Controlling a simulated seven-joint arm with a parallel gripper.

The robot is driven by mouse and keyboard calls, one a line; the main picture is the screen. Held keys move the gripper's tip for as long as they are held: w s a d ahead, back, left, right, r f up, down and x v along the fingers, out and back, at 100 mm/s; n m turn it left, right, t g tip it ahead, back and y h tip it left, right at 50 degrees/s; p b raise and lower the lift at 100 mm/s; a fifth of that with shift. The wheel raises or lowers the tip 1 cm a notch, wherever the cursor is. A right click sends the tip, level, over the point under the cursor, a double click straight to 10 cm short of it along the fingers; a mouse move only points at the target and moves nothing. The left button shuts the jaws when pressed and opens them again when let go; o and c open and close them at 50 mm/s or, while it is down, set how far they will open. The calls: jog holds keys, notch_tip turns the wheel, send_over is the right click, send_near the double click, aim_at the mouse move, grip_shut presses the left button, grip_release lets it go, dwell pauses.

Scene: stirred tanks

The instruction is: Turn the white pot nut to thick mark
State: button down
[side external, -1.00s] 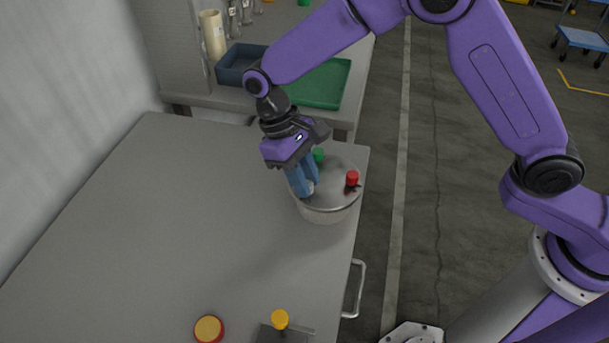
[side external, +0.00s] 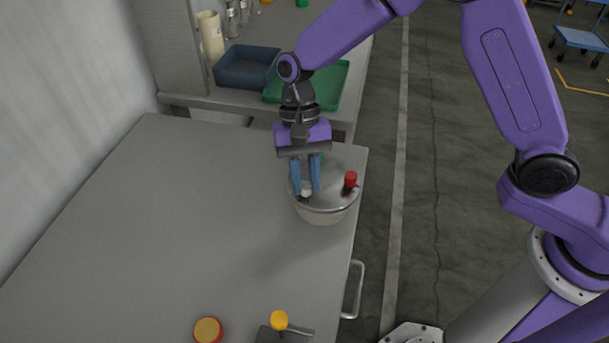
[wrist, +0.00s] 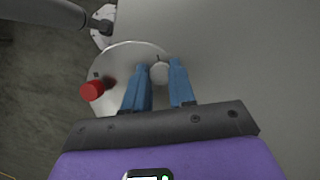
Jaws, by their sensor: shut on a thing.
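A round metal tank (side external: 328,212) with a flat pale lid stands near the right edge of the grey table. The white nut (wrist: 160,73) is on its lid, and a little of it shows in the side view (side external: 306,193). My gripper (wrist: 161,76) points down over the lid, its blue fingers shut on the white nut from both sides. In the wrist view a thin dark mark (wrist: 157,58) is on the lid just beyond the nut. A broader dark mark (wrist: 96,75) is near the red knob; I cannot tell surely which is the thick mark.
A red knob (side external: 350,180) stands on the lid to the right of my fingers. A green knob is mostly hidden behind them. A yellow-topped red disc (side external: 208,330) and a yellow knob (side external: 279,320) are at the table's front. The table's left and middle are clear.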

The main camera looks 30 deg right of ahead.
jog(key=shift+m+t+y, duration=0.3)
jog(key=shift+m, duration=0.5)
jog(key=c, duration=0.9)
grip_release()
jog(key=shift+c, duration=0.2)
jog(key=shift+d+r, duration=0.1)
jog(key=v, duration=1.7)
jog(key=shift+w+r, duration=0.1)
